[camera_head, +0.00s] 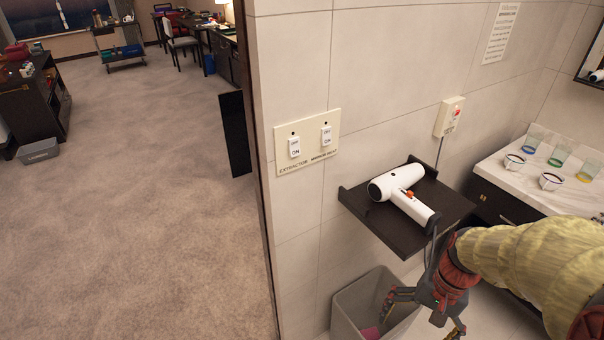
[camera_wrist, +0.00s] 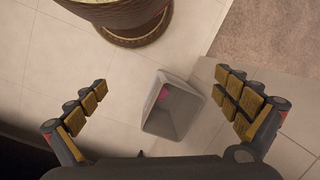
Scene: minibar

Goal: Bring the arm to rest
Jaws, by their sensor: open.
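My gripper (camera_head: 420,316) is open and empty. In the head view it hangs low at the right, in front of a grey waste bin (camera_head: 348,300) and below a dark wall shelf. In the wrist view its two padded fingers (camera_wrist: 168,108) are spread wide. The bin (camera_wrist: 187,126) shows between them, lower down on the tiled floor. A small pink item (camera_head: 371,332) lies in the bin and also shows in the wrist view (camera_wrist: 163,93). My arm reaches in from the lower right.
A white hair dryer (camera_head: 397,184) lies on the dark shelf (camera_head: 450,197) just above my gripper. A counter (camera_head: 500,166) with glasses and cups stands at the right. A tiled wall with switches (camera_head: 308,142) borders the open carpet at left. A round brown object (camera_wrist: 130,30) stands near the bin.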

